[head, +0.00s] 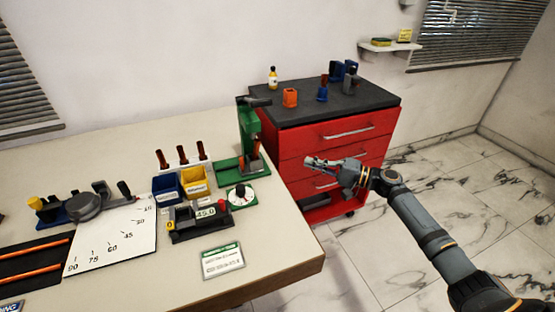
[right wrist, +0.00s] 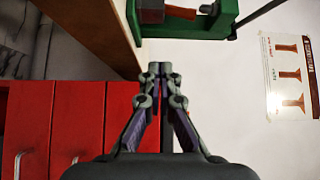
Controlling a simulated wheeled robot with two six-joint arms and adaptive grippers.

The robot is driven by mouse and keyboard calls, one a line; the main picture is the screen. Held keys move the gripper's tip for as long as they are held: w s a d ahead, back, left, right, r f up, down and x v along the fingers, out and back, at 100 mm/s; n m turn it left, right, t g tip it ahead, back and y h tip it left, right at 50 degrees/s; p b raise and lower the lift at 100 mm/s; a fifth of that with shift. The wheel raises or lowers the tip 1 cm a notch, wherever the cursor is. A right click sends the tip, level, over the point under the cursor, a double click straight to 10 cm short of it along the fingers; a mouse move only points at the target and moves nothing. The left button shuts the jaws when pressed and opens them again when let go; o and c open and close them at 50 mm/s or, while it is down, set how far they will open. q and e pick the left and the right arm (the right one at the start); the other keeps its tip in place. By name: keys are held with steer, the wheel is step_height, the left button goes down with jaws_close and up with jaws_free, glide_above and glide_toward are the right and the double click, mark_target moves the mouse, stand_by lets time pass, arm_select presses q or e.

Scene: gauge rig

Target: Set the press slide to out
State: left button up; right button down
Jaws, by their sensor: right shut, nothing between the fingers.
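The green press (head: 246,124) stands at the right rear of the table, with a dark lever at its top and an orange-brown part low on its front. Its green base (head: 230,170) rests on the tabletop. I cannot make out the slide or its position. Part of the press also shows at the top of the right wrist view (right wrist: 225,22), with an orange-brown piece beside it. My right gripper (head: 309,160) is shut and empty, right of the press and apart from it, in front of the red cabinet. Its closed fingers show in the wrist view (right wrist: 160,68). My left gripper is out of view.
The red drawer cabinet (head: 335,135) stands right of the table (head: 285,240). A dial (head: 241,197), a readout unit showing 45.0 (head: 203,222), blue (head: 167,187) and yellow (head: 196,184) bins crowd the table near the press. The floor at right is clear.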

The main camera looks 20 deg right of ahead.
mark_target(259, 154)
steer(key=x, duration=0.4)
steer(key=s+a+p+x, duration=0.1)
steer(key=x, duration=0.7)
steer(key=shift+s+a+p, duration=0.2)
steer(key=shift+a+p, duration=0.05)
steer(key=shift+p, duration=0.15)
steer(key=shift+a+f, duration=0.1)
steer(key=shift+a, duration=0.35)
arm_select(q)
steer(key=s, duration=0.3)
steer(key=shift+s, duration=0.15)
